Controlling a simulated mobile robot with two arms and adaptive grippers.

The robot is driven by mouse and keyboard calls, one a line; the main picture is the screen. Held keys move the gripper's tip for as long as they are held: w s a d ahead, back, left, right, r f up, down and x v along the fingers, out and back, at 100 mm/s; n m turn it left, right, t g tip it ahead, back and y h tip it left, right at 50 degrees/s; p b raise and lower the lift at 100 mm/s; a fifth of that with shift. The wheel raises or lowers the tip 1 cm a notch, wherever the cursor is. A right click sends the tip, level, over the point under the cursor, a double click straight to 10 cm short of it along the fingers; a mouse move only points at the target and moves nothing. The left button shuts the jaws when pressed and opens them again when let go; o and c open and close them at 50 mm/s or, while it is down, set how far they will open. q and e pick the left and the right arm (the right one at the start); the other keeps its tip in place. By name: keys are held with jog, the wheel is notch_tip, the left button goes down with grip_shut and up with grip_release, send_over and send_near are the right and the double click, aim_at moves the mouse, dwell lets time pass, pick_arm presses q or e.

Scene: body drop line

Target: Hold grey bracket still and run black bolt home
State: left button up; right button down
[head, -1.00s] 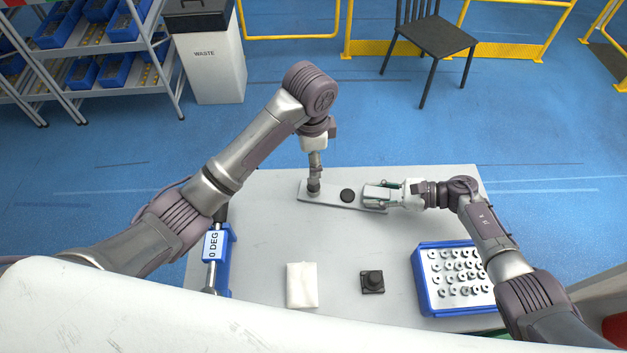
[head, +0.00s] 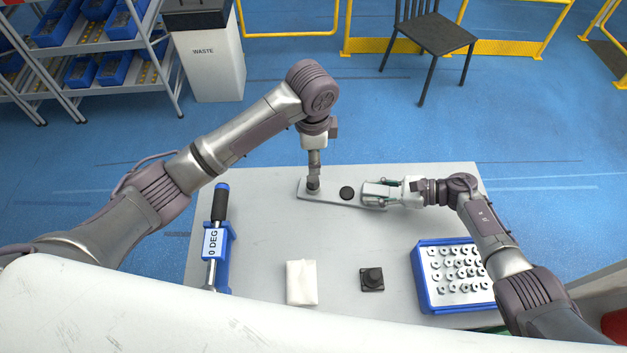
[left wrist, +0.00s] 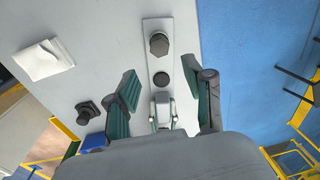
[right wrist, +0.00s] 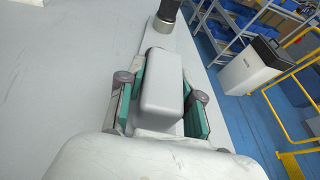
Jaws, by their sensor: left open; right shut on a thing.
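The grey bracket (head: 330,200) is a long flat plate lying on the table, with a raised block at its right end. My right gripper (head: 377,190) is shut on that block; its pads show against both sides in the right wrist view (right wrist: 162,95). The black bolt (left wrist: 159,43) stands at the bracket's other end, its hex head showing in the left wrist view. It stands upright in the right wrist view (right wrist: 168,12). My left gripper (head: 314,172) points down over the bolt, fingers spread in the left wrist view (left wrist: 168,85). How deep the bolt sits is unclear.
A dark round spot (head: 347,193) marks the bracket's middle. A blue holder (head: 220,272) with a black-handled tool labelled 0 DEG is at left. A white cloth (head: 301,283), a black block (head: 372,279) and a blue tray (head: 420,284) of small parts line the front.

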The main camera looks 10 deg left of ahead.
aim_at(313, 179)
pick_arm(q)
jog(key=shift+a+f, duration=0.2)
jog(key=shift+f, duration=0.85)
jog(key=shift+w+f, duration=0.15)
jog(key=shift+f, duration=1.85)
jog(key=shift+w+f, duration=0.1)
jog(key=shift+f, duration=1.85)
jog(key=shift+d, duration=0.1)
grip_shut()
jog(key=shift+c, duration=0.5)
grip_release()
jog(key=shift+s, duration=0.1)
